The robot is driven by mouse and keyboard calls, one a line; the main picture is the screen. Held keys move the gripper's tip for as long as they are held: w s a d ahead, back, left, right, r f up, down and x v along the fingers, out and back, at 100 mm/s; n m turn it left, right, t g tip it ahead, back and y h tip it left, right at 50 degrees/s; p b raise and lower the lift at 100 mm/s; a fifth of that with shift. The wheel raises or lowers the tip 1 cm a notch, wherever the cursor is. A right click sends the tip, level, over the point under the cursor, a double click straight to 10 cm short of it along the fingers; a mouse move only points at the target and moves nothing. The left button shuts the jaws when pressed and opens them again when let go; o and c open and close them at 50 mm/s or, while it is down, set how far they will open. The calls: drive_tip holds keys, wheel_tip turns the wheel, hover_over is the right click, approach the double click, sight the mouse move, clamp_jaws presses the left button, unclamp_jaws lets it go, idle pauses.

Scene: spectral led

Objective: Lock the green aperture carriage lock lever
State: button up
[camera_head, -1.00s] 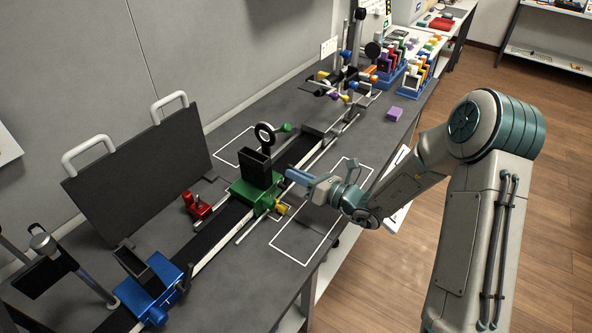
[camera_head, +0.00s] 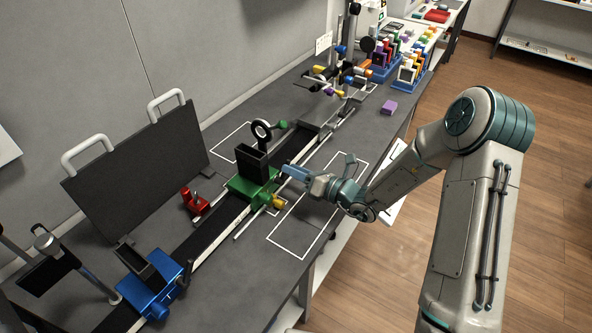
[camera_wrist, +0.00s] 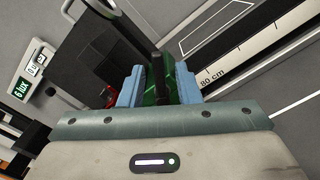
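The green aperture carriage (camera_head: 247,190) sits on the black rail and carries a black box-shaped holder (camera_head: 251,163). My gripper (camera_head: 282,171) is at the carriage's right side, low beside it, with its blue fingers pointing left. In the wrist view my gripper (camera_wrist: 160,85) is open. A dark upright rod (camera_wrist: 157,68), which looks like the lock lever, stands between its two fingers with gaps on both sides. Green carriage surface (camera_wrist: 153,94) shows behind it. In the head view the lever is mostly hidden by my fingers. A yellow knob (camera_head: 278,201) is just below them.
A blue carriage (camera_head: 152,290) sits nearer on the rail. A red clamp (camera_head: 195,201) stands left of the green carriage, with a dark panel (camera_head: 140,175) behind. A ring mount with green knob (camera_head: 281,125) is farther along. The outlined bench area at right is clear.

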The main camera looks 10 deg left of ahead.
drive_tip(key=shift+d, duration=0.15)
drive_tip(key=b+v, duration=0.1)
drive_tip(key=v, duration=1.2)
drive_tip(key=shift+s+d, duration=0.2)
drive_tip(key=shift+d, duration=0.05)
idle(0.7)
drive_tip(key=s+r+n+g+h, duration=0.2)
drive_tip(key=s+n+g+h, duration=0.25)
drive_tip(key=s+n, duration=0.35)
drive_tip(key=s+r+n+g+h, duration=0.3)
drive_tip(key=s+n+g, duration=0.3)
drive_tip(key=n, duration=0.4)
drive_tip(key=s+d+r+n+t+h, duration=0.2)
drive_tip(key=d+r+n+t+h, duration=0.1)
drive_tip(key=d+n+h, duration=0.1)
drive_tip(key=s+d+r+n+t+h, duration=0.2)
drive_tip(key=d+r+n+t+h, duration=0.1)
drive_tip(key=d+n+h, duration=0.2)
drive_tip(key=d+n, duration=0.2)
drive_tip(key=d, duration=0.2)
drive_tip(key=shift+s+d+r, duration=0.2)
drive_tip(key=shift+s+r, duration=0.1)
drive_tip(key=shift+r, duration=0.05)
